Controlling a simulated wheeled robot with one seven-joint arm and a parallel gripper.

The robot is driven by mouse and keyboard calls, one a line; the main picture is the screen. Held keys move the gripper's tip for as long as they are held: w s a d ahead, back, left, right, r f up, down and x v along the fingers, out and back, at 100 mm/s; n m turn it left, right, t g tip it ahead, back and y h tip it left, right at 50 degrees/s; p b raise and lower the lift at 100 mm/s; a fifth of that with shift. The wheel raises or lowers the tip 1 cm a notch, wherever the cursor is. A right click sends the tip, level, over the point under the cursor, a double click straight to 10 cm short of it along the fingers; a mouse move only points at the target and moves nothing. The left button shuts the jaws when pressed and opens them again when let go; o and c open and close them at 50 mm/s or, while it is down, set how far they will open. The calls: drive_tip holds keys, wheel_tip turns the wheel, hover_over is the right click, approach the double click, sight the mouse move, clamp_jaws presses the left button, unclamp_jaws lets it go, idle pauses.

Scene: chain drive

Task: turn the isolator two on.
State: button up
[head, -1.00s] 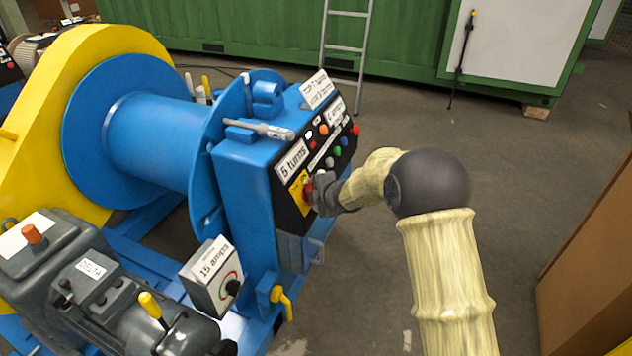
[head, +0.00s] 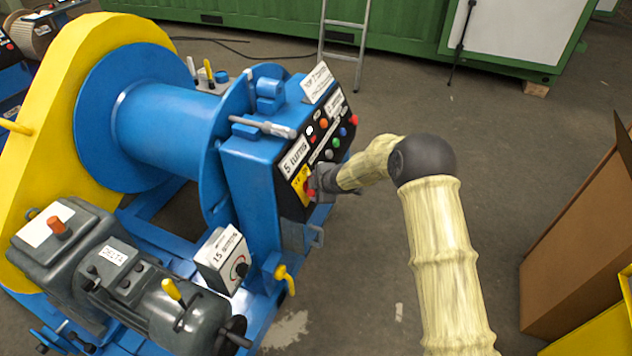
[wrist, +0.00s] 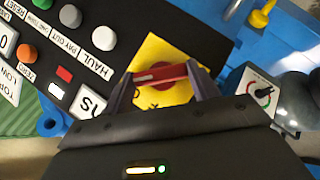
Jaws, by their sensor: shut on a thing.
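The isolator is a red rotary handle on a yellow plate, low on the black control panel of the blue winch. In the wrist view the red handle (wrist: 160,74) lies between my gripper's (wrist: 160,85) two fingers, which are shut on it. The yellow plate (wrist: 160,50) shows around it. In the head view my gripper (head: 316,184) is against the lower end of the panel, and the yellow plate (head: 300,182) is partly covered by it. No "two" label is readable on the plate.
Several coloured buttons sit farther up the panel (head: 322,140). A brown carton (head: 575,250) stands at the right. The floor between is clear.

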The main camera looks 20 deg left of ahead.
drive_tip(key=shift+d+f, duration=0.1)
drive_tip(key=shift+d, duration=0.05)
drive_tip(key=o, duration=1)
drive_tip(key=shift+r, duration=0.3)
drive_tip(key=p+v, duration=0.1)
drive_tip(key=v, duration=1.6)
drive_tip(key=shift+d+f, duration=0.1)
drive_tip(key=shift+d, duration=0.1)
